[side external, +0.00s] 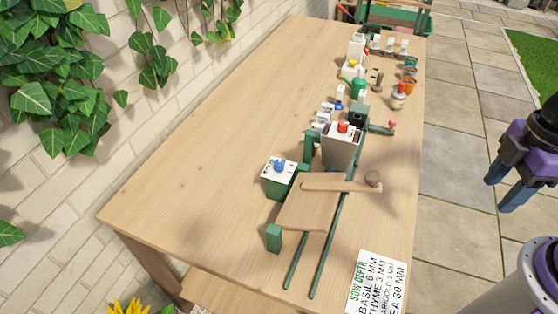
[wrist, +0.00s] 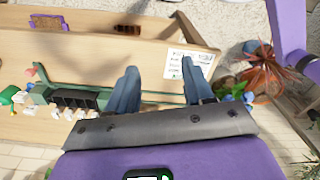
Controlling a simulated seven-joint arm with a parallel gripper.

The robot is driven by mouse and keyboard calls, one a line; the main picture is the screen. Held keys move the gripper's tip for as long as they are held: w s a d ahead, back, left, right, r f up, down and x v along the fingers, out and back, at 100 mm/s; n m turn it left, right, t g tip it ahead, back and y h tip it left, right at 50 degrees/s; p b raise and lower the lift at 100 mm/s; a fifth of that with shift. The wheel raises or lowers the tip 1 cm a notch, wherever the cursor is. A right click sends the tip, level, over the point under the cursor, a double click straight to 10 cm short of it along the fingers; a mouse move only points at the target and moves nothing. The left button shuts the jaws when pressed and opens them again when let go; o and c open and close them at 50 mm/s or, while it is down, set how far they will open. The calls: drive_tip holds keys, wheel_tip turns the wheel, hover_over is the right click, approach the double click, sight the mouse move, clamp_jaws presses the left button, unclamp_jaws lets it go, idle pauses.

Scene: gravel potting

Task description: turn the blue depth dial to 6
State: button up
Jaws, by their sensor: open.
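The blue depth dial (side external: 280,166) sits on the white top of a green box (side external: 279,184), near the middle of the table in the side view. Its pointer and the marks around it are too small to read. I cannot make out the dial in the wrist view. My gripper (side external: 505,198) hangs at the right of the side view, beyond the table's right edge and well apart from the dial. In the wrist view its two blue fingers (wrist: 160,80) are spread with nothing between them.
A wooden board with a knobbed lever (side external: 340,186) lies on green rails beside the dial box. A white housing with a red knob (side external: 342,128) stands behind. A sow-depth card (side external: 377,283) lies at the near edge. Pots and bottles crowd the far end; the table's left side is clear.

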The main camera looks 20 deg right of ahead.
drive_tip(key=w+a+r+n, duration=0.2)
drive_tip(key=w+a+n, duration=0.1)
drive_tip(key=w+a, duration=0.6)
drive_tip(key=w+a+r+n, duration=0.3)
drive_tip(key=w+a, duration=0.5)
drive_tip(key=w, duration=0.1)
drive_tip(key=n, duration=0.7)
approach(279, 163)
drive_tip(key=shift+g+h, duration=0.3)
wheel_tip(279, 163, down, 9)
drive_tip(key=shift+w+a+r, duration=0.15)
clamp_jaws()
